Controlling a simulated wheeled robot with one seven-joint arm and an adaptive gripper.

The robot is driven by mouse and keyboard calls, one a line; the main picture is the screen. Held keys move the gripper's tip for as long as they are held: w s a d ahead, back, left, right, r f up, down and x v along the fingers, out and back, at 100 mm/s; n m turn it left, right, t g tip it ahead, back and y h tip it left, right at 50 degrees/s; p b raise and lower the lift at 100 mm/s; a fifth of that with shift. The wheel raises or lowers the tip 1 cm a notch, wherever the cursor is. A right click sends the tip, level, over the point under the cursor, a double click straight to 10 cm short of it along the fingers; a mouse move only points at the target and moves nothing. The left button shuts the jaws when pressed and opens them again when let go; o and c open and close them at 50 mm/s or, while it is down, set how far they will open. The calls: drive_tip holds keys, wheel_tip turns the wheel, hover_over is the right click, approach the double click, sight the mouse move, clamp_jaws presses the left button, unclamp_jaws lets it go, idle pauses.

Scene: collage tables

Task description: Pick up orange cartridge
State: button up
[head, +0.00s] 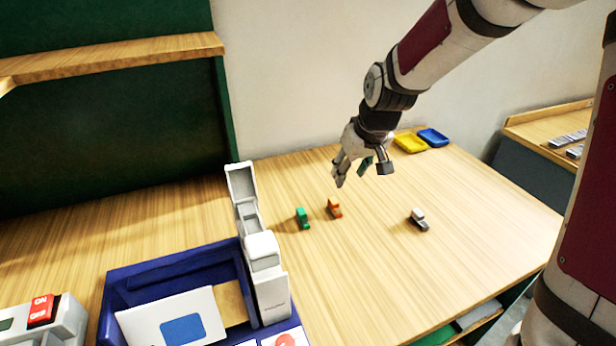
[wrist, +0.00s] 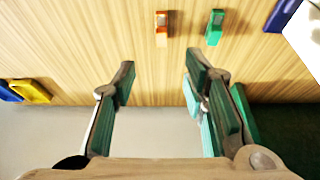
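The orange cartridge (head: 334,208) stands on the wooden table in the head view, just right of a green cartridge (head: 302,218). In the wrist view the orange cartridge (wrist: 162,29) is at the top middle, beyond my fingertips, with the green cartridge (wrist: 214,27) to its right. My gripper (head: 362,175) is above the table, up and to the right of the orange cartridge in the head view. In the wrist view my gripper (wrist: 158,78) has its fingers spread wide apart with nothing between them.
A white and grey cartridge (head: 419,219) stands further right on the table (head: 370,270). Yellow (head: 410,142) and blue (head: 433,138) trays lie at the back. A white device (head: 263,265) and a blue bin (head: 115,295) stand at the left front. Table around the orange cartridge's right side is clear.

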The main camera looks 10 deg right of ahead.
drive_tip(key=b, duration=0.1)
hover_over(335, 203)
drive_tip(key=s, duration=0.2)
wheel_tip(335, 203, down, 7)
drive_tip(key=shift+d+f, duration=0.15)
drive_tip(key=x, duration=0.5)
drive_tip(key=shift+s+d+f, duration=0.1)
drive_tip(key=shift+s+f, duration=0.1)
drive_tip(key=shift+s, duration=0.1)
drive_tip(key=shift+w+f, duration=0.25)
drive_tip(key=shift+f, duration=0.3)
drive_tip(key=shift+c, duration=0.6)
drive_tip(key=c, duration=0.8)
